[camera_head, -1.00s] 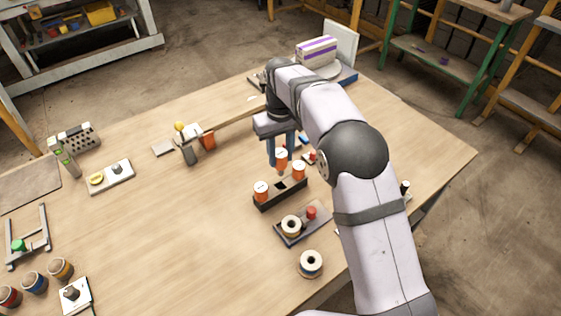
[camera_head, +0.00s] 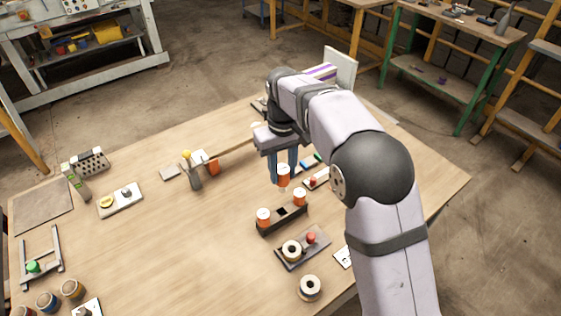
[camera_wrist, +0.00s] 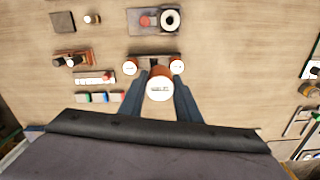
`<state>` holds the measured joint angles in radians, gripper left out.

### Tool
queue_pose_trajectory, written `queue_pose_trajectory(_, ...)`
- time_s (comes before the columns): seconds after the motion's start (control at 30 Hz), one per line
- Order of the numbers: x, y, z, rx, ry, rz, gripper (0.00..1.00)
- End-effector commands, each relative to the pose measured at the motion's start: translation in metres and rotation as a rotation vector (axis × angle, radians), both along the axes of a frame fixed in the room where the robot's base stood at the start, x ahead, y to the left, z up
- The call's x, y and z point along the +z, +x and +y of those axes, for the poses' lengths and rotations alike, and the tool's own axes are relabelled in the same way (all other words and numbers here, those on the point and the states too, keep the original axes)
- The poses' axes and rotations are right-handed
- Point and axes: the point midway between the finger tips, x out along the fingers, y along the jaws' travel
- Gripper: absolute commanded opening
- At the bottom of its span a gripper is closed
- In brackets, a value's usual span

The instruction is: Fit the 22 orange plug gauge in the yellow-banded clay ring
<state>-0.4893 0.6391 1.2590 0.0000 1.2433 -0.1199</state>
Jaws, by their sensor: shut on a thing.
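My gripper (camera_head: 284,180) is shut on an orange plug gauge (camera_head: 283,171) with a white top. It holds the plug upright just above the dark rack (camera_head: 268,230); the plug also shows between the fingers in the wrist view (camera_wrist: 159,84). The number on its top is too small to read. Two other orange plugs, left (camera_head: 263,215) and right (camera_head: 300,196), stand in the rack with an empty square hole between them. A cream clay ring (camera_head: 291,250) sits on a dark plate (camera_head: 316,246), and another (camera_head: 310,288) with a bluish band lies nearer. The first ring's band colour is unclear.
A red knob (camera_head: 311,238) stands beside the ring on the plate. Small coloured blocks (camera_head: 311,161) lie behind the rack. Banded jars (camera_head: 73,289), a grey frame (camera_head: 42,255) and a plate with a yellow piece (camera_head: 107,202) are at left. The table's middle left is clear.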

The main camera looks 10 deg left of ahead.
Motion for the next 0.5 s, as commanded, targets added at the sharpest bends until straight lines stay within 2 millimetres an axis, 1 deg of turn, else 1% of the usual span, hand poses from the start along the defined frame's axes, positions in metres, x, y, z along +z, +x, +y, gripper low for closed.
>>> queue_pose_trajectory(0.03,0.007,-0.008,-0.004,0.002,-0.001,0.001,0.05)
queue_pose_trajectory(0.07,0.008,-0.013,-0.006,0.002,-0.001,0.002,0.05)
queue_pose_trajectory(0.17,0.006,-0.03,-0.014,0.003,-0.001,0.002,0.05)
queue_pose_trajectory(0.23,0.001,-0.042,-0.019,0.0,-0.001,0.002,0.05)
queue_pose_trajectory(0.37,-0.017,-0.066,-0.031,-0.011,-0.002,0.003,0.05)
queue_pose_trajectory(0.5,-0.043,-0.089,-0.044,-0.033,-0.002,0.003,0.05)
